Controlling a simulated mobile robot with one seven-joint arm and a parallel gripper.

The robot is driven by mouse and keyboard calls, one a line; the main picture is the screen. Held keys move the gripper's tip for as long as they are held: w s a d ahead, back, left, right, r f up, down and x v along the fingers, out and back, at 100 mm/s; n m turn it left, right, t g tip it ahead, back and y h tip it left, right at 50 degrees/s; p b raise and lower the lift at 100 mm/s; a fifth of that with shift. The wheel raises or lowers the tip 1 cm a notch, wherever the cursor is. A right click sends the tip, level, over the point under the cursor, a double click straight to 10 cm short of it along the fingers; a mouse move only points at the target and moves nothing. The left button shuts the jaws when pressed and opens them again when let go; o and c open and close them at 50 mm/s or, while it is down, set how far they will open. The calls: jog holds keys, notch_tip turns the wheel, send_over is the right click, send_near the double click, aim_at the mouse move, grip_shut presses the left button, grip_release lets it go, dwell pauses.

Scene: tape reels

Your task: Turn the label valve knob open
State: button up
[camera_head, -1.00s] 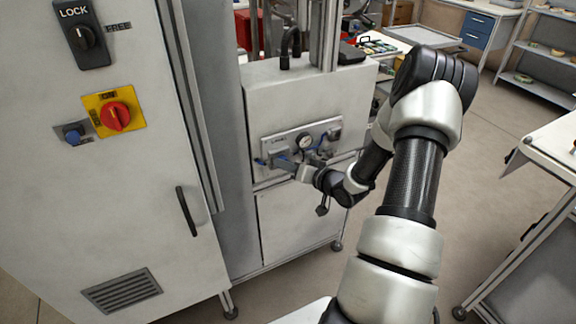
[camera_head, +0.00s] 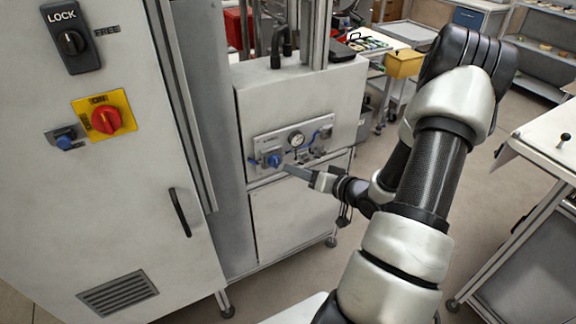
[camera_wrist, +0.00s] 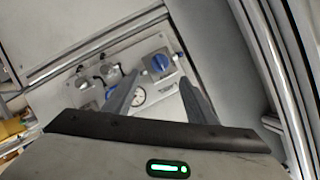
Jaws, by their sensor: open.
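The label valve knob (camera_head: 274,161) is a blue knob on a grey block at the left end of a metal panel (camera_head: 318,126). A round pressure gauge (camera_head: 296,139) sits to its right. In the wrist view the blue knob (camera_wrist: 159,63) shows between my finger lines, nearer the right finger, with the gauge (camera_wrist: 137,98) below it. My gripper (camera_head: 291,169) is open, just right of and below the knob, apart from it. In the wrist view my gripper's fingers (camera_wrist: 158,90) are spread and nothing is between them in its grasp.
The panel is on a grey machine cabinet (camera_head: 300,95) beside a taller cabinet (camera_head: 130,190) with a red rotary switch (camera_head: 106,120) and a black LOCK/FREE switch (camera_head: 72,42). Blue tubing and small fittings crowd the panel.

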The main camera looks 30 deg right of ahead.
jog(key=v, duration=0.7)
jog(key=shift+s, duration=0.35)
jog(key=shift+d+r, duration=0.1)
jog(key=shift+r, duration=0.05)
